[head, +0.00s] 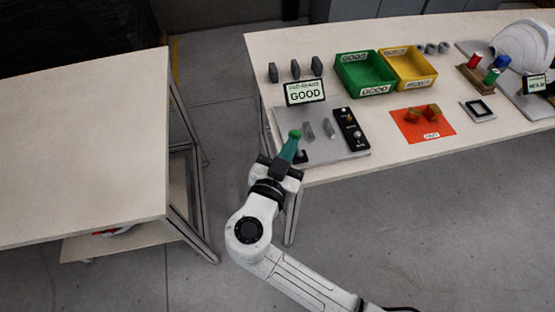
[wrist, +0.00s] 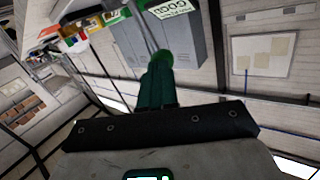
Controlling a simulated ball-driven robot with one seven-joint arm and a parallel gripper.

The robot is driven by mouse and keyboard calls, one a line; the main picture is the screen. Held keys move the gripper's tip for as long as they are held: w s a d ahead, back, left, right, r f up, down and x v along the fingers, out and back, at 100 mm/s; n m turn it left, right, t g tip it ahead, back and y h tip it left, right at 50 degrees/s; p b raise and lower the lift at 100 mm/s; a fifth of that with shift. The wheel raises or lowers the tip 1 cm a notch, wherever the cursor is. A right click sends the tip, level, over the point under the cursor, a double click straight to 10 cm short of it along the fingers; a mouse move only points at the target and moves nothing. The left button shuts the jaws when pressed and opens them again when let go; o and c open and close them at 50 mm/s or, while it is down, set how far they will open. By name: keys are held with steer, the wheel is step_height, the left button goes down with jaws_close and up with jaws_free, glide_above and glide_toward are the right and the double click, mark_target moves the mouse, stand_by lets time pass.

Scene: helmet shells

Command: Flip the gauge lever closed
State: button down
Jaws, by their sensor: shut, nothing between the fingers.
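The gauge plate (head: 330,152) lies at the left front corner of the right table, with two grey blocks and a black control strip on it. The lever shows as a green knob (head: 295,134); in the wrist view the knob (wrist: 163,58) sits at the end of a thin metal rod. My gripper (head: 290,146) has dark green fingers, shut with nothing between them, at the plate's left front edge. In the wrist view my gripper (wrist: 157,72) has its fingertips right by the knob; I cannot tell if they touch. The lever's base is partly hidden.
A display (head: 306,92) reading GOOD stands behind the plate. A green bin (head: 345,72), a yellow bin (head: 425,72) and an orange mat (head: 402,122) with parts are farther right. An empty table (head: 80,140) stands left, across a floor gap.

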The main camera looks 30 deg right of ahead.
steer(key=d+m+y+b, duration=0.1)
steer(key=s+d+m+y+b, duration=0.1)
steer(key=d, duration=0.1)
steer(key=d+m+y+b, duration=0.1)
steer(key=b, duration=0.1)
steer(key=shift+s+d+r+m+g+y, duration=0.2)
steer(key=shift+d+r+m+g+y, duration=0.1)
steer(key=shift+r+m+g, duration=0.1)
steer(key=shift+r, duration=0.15)
steer(key=shift+r+p, duration=0.4)
steer(key=shift+r, duration=0.25)
